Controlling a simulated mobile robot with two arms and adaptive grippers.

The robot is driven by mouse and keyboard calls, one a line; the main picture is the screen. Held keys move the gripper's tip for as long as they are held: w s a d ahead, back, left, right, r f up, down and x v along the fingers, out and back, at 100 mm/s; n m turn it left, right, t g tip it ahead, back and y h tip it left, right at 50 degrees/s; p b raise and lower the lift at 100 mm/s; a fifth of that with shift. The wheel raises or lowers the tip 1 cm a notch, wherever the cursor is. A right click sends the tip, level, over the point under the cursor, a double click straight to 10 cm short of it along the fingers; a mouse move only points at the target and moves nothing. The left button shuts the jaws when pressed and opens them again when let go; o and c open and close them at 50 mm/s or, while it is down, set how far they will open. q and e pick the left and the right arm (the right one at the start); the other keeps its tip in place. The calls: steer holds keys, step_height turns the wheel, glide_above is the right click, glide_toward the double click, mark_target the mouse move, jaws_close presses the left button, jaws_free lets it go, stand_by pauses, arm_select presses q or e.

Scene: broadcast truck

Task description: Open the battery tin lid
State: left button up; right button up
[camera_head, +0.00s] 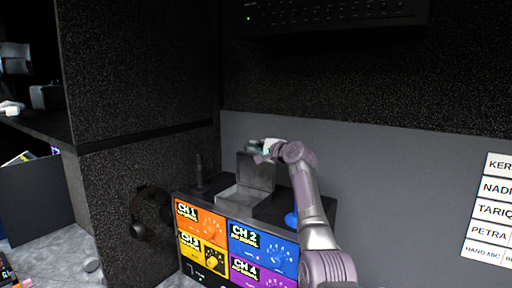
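The grey metal battery tin (243,202) sits on top of a box with coloured channel panels. Its lid (257,172) stands roughly upright at the tin's back edge, so the tin is open; its inside looks pale and I cannot make out any contents. My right gripper (262,155) is at the top edge of the raised lid, its arm coming in from the lower right. It is small in the picture, and I cannot tell whether its fingers are open or shut or touch the lid. My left gripper is not in view.
The channel box (235,245) has orange, blue, yellow and purple panels with knobs. A dark upright object (198,172) stands on its left end. A blue round thing (291,219) is partly behind my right arm. Headphones (150,212) hang on the dark partition at left. A grey wall is close behind.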

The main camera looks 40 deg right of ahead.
steer(key=shift+o, duration=0.8)
steer(key=shift+w, duration=0.1)
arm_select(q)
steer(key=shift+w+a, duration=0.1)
arm_select(e)
steer(key=s, duration=1.2)
steer(key=shift+a+r, duration=0.3)
steer(key=shift+r, duration=0.05)
